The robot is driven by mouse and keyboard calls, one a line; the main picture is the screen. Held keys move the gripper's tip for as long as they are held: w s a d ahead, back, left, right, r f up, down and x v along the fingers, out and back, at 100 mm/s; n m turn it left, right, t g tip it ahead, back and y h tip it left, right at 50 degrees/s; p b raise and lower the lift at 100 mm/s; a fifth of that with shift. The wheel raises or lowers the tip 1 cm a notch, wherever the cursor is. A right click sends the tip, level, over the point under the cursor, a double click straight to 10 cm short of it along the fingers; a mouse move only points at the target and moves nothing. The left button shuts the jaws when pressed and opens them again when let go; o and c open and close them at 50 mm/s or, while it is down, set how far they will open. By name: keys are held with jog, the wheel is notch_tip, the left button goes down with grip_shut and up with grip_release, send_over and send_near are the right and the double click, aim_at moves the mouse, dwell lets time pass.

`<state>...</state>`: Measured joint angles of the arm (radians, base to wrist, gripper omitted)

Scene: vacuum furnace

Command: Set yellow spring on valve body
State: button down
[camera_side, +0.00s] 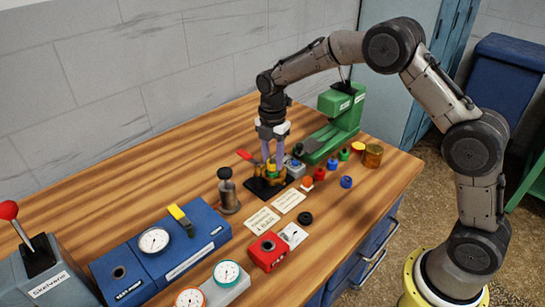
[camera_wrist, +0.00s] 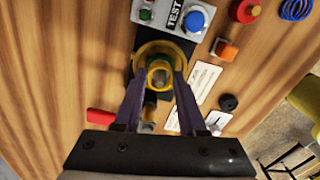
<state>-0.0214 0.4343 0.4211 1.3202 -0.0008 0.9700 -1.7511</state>
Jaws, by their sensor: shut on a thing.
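My gripper (camera_side: 272,163) points straight down over the black fixture plate (camera_side: 256,188). Its purple fingers are shut on a small yellow ring-shaped part, the yellow spring (camera_wrist: 160,70). In the wrist view the spring sits between the fingertips, seen from above, with a greenish part inside or beneath it. The brass valve body (camera_wrist: 146,53) shows around and behind the spring on the plate; in the side view it (camera_side: 283,178) is partly behind the fingers. The spring is at the top of the valve body; whether it touches is unclear.
A grey TEST box (camera_side: 295,168) with a blue button stands close behind. A red handle (camera_side: 244,155) juts out left. Paper labels (camera_side: 262,221) lie in front.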

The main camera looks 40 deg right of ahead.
jog(key=shift+f, duration=0.25)
dwell(0.6)
jog(key=shift+c, duration=2)
grip_release()
jog(key=shift+o, duration=0.2)
jog(key=o, duration=0.4)
jog(key=shift+c, duration=0.2)
jog(key=shift+r, duration=0.1)
jog(key=shift+r, duration=3.7)
